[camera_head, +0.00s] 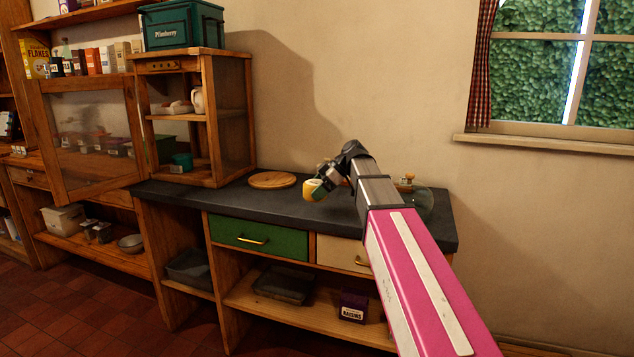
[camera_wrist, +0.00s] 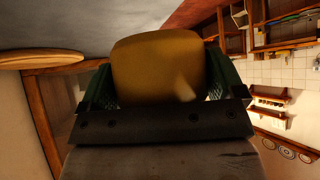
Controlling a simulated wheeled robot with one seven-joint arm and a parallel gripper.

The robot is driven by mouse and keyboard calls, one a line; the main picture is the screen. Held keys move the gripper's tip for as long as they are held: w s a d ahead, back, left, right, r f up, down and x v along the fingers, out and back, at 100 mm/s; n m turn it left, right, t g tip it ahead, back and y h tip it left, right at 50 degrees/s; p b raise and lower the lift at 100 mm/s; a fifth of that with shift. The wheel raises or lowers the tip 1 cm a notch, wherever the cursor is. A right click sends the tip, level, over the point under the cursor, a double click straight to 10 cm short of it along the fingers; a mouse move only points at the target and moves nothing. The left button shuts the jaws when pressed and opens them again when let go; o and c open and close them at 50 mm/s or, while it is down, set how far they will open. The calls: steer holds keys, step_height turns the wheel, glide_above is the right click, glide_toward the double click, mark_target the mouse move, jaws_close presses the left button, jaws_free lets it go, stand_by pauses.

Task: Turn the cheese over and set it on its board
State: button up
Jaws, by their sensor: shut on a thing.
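The cheese (camera_head: 314,190) is a small yellow round with a pale, partly green face. My gripper (camera_head: 321,183) is shut on it and holds it above the dark counter, to the right of the round wooden board (camera_head: 272,180). In the wrist view the cheese (camera_wrist: 158,66) fills the space between the two green fingers of my gripper (camera_wrist: 158,88). The cheese looks tilted in the head view. The board lies flat and bare on the counter, and its edge shows at the left of the wrist view (camera_wrist: 40,59).
A wooden cabinet (camera_head: 208,128) stands on the counter left of the board, with a green box (camera_head: 182,26) on top. A glass dome with a knob (camera_head: 406,183) stands at the right, partly behind my arm. A green drawer (camera_head: 258,236) is below the counter.

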mark_target(317, 212)
steer(key=shift+f, duration=2.4)
steer(key=shift+f, duration=0.25)
steer(key=o, duration=0.6)
steer(key=shift+c, duration=0.2)
steer(key=v, duration=1)
steer(key=shift+d+r, duration=0.3)
